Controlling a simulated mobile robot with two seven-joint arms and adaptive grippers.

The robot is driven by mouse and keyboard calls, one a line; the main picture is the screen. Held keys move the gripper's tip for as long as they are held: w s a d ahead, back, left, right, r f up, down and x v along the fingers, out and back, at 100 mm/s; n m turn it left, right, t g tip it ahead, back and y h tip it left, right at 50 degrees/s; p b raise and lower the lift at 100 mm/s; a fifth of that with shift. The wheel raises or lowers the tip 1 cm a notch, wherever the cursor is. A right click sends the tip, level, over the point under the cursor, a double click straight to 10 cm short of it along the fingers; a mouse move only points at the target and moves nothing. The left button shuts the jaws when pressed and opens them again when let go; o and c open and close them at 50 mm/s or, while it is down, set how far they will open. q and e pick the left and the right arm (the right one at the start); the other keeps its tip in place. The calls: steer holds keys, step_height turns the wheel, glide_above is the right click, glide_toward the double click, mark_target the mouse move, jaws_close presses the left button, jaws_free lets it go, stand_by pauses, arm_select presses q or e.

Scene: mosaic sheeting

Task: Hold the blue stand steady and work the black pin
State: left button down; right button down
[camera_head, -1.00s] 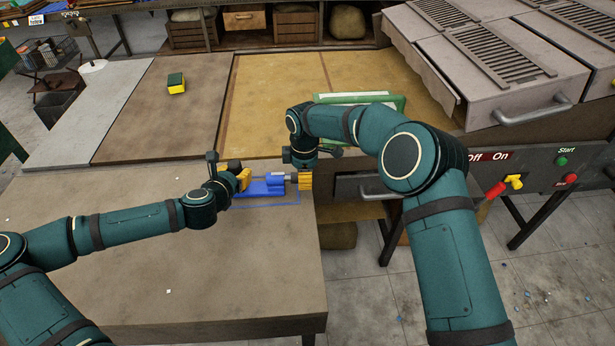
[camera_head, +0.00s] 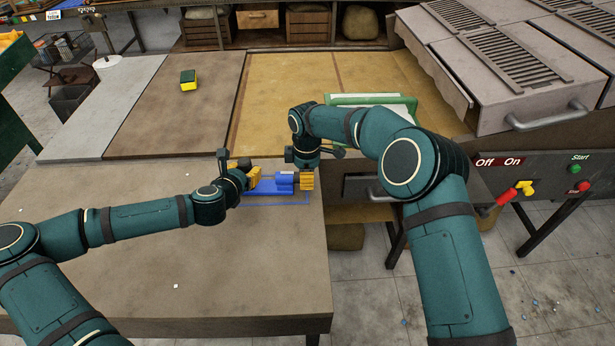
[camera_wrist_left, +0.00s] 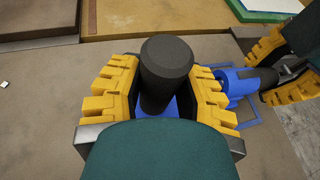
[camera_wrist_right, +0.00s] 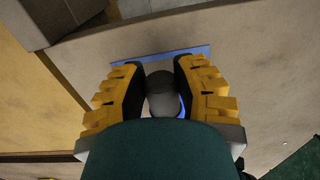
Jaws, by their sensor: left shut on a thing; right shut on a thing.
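The blue stand (camera_head: 283,185) lies near the right edge of the brown table, with its barrel pointing right. In the left wrist view a thick black post (camera_wrist_left: 166,75) rises above blue, and my left gripper (camera_head: 254,177) is shut on it. My right gripper (camera_head: 306,181) is at the barrel's right end, shut on the black pin. In the right wrist view the pin's dark rounded end (camera_wrist_right: 161,88) sits between the fingers with a little blue behind it. The left wrist view also shows the barrel (camera_wrist_left: 236,84) and the dark pin (camera_wrist_left: 264,78) running into the right fingers.
A blue outline (camera_head: 308,200) is marked on the table (camera_head: 200,270) around the stand. A green tray (camera_head: 340,99) lies behind the right arm. A yellow-and-green sponge (camera_head: 188,82) sits at the back left. A machine with a red-handled lever (camera_head: 508,196) stands right.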

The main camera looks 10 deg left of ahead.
steer(key=c, duration=0.6)
jaws_free()
steer(key=shift+a, duration=0.1)
step_height(320, 180, up, 12)
arm_select(q)
steer(key=c, duration=0.6)
jaws_free()
